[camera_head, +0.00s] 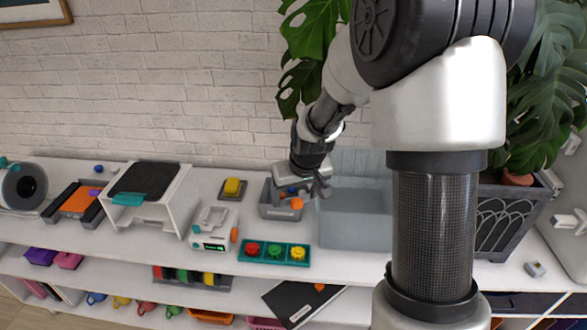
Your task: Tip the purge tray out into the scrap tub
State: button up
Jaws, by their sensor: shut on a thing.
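The purge tray looks to be the small grey open tray (277,212) on the white worktop, at the middle of the head view. An orange piece and a blue piece show in it. My gripper (303,190) points down over its right side and is shut on it, at the wall nearest the tub; the fingers partly hide that wall. The tray looks about level; I cannot tell if it touches the worktop. The scrap tub looks to be the large translucent grey-blue tub (345,234) just right of the tray. Its right side is hidden behind my arm.
A teal holder (273,262) with red, green and yellow knobs lies in front of the tray. A yellow block on a dark base (231,189) and a white device (213,230) stand to the left. Plants rise behind and right. A dark notebook (300,303) lies below.

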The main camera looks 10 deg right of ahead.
jog(key=w+d+f, duration=0.2)
jog(key=w+f, duration=0.2)
jog(key=w, duration=0.5)
jog(key=w+d+f+n+h+b, duration=0.1)
jog(key=w+f, duration=0.3)
jog(key=w, duration=0.5)
jog(key=shift+w+d+n, duration=0.3)
jog(key=shift+d, duration=0.4)
jog(key=h+b, duration=0.2)
jog(key=b, duration=0.4)
jog(key=a+n+t+h+b, duration=0.1)
jog(key=h+b, duration=0.1)
jog(key=b, duration=0.4)
jog(key=shift+s+f+h, duration=0.15)
jog(key=shift+f+h, duration=0.05)
jog(key=shift+h, duration=0.1)
jog(key=h+b, duration=0.1)
jog(key=b, duration=0.2)
jog(key=shift+a+f+t+b, duration=0.1)
jog(key=shift+a+t+b, duration=0.05)
jog(key=shift+t+b, duration=0.25)
jog(key=shift+s+a+f+n+t+h+b, duration=0.15)
jog(key=shift+a+f+n+t+h+b, duration=0.2)
jog(key=shift+a+n+t+h+b, duration=1.15)
jog(key=shift+s+d+f+n+t+h+b, duration=0.1)
jog(key=shift+s+f+n+t+h+b, duration=0.4)
jog(key=shift+h+b, duration=2.05)
jog(key=shift+w+a+f+n+t+h+b, duration=0.2)
jog(key=shift+a+n+t+h+b, duration=0.5)
jog(key=shift+t+h+b, duration=0.95)
